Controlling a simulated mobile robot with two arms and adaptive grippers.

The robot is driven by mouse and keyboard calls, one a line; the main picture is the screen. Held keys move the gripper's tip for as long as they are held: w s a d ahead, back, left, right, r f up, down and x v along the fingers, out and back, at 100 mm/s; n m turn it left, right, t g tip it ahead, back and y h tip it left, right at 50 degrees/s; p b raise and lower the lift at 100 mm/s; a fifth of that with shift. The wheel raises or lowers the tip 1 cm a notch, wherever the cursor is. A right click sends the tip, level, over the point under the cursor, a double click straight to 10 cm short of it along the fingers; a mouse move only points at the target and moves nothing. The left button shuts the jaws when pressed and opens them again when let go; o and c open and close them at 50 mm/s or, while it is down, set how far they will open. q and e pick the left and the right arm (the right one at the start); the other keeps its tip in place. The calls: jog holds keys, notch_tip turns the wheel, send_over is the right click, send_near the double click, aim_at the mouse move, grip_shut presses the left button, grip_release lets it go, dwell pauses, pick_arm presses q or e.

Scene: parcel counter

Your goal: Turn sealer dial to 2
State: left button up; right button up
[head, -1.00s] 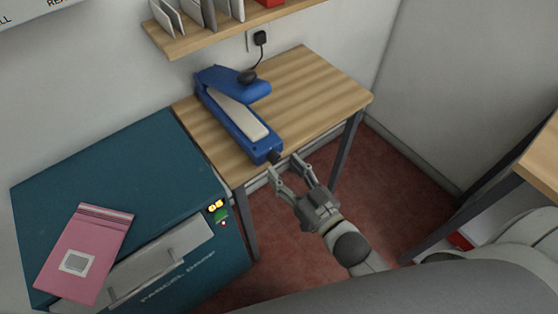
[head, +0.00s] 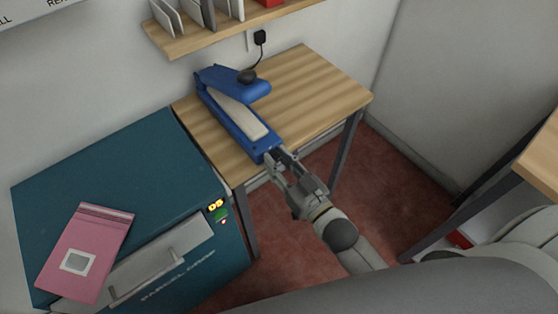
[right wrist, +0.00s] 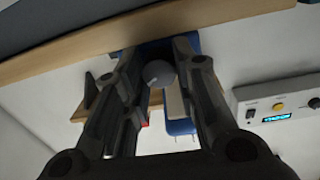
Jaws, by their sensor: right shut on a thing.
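The blue sealer (head: 238,118) stands on the wooden table, with its front end at the table's near edge. My right gripper (head: 278,160) is at that front end, and its fingers are around the sealer's dial. In the right wrist view the round grey dial (right wrist: 158,73) sits between the two fingertips of the right gripper (right wrist: 160,75), with a light mark on its face. The gripper is shut on the dial. The number that the dial points to cannot be read. My left gripper is not in view.
The wooden table (head: 320,85) is bare to the right of the sealer. A teal parcel drop box (head: 120,170) stands to the left with a pink parcel (head: 85,250) on top. A shelf (head: 190,40) hangs above. Another table (head: 540,155) is at the right edge.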

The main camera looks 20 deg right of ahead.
jog(key=shift+r+m+p, duration=0.25)
jog(key=shift+m+p, duration=0.95)
jog(key=m+p, duration=0.1)
jog(key=m, duration=0.1)
jog(key=shift+m+p, duration=0.3)
jog(key=shift+p, duration=0.1)
jog(key=m+p, duration=0.1)
jog(key=m, duration=0.2)
jog(key=shift+d+f, duration=0.1)
jog(key=shift+c, duration=0.2)
jog(key=shift+m+p, duration=0.5)
jog(key=shift+m, duration=1.2)
jog(key=shift+g+y, duration=0.3)
jog(key=o, duration=1.1)
jog(key=shift+f, duration=0.1)
jog(key=shift+c, duration=0.2)
